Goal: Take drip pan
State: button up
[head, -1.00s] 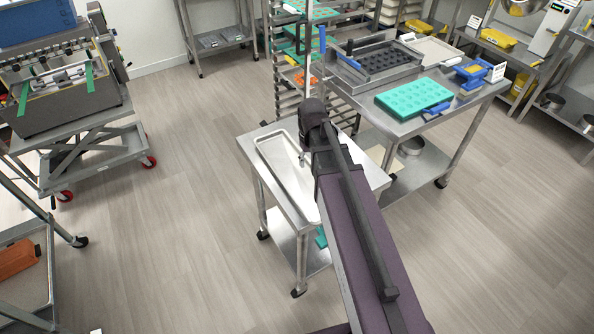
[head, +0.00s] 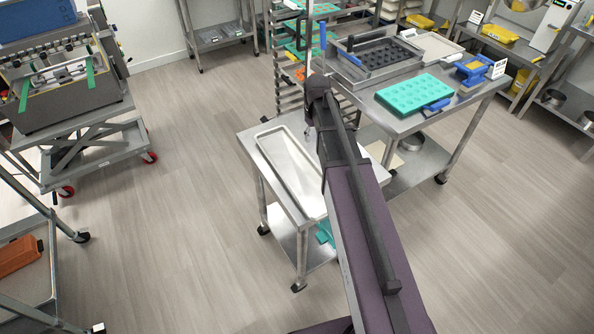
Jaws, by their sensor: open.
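The drip pan appears to be the long, shallow, pale metal tray (head: 289,170) lying flat on a small steel cart (head: 256,158) in the middle of the head view. Its right edge runs close to my arm in the picture. My gripper (head: 307,126) is at the far end of my arm, near the pan's far right side. It is open and looks empty, but it is small and mostly hidden by my wrist. I see no contact between it and the pan.
A steel table (head: 398,122) at right holds a teal mold (head: 413,94), a framed dark mold (head: 378,56) and a blue-handled tool. A rack (head: 288,80) stands behind. A machine (head: 65,85) on a lift cart is at left. The floor (head: 190,220) between is clear.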

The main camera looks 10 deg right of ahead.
jog(key=b, duration=0.7)
send_over(312, 160)
jog(key=shift+s+f, duration=0.2)
jog(key=shift+f, duration=3.7)
jog(key=shift+f, duration=0.1)
jog(key=f+b, duration=0.1)
jog(key=b, duration=0.1)
jog(key=f+b, duration=0.1)
jog(key=f, duration=0.1)
jog(key=shift+w+f+b, duration=0.15)
jog(key=shift+w+b, duration=0.2)
jog(key=shift+b, duration=0.05)
jog(key=shift+f+b, duration=0.85)
grip_shut()
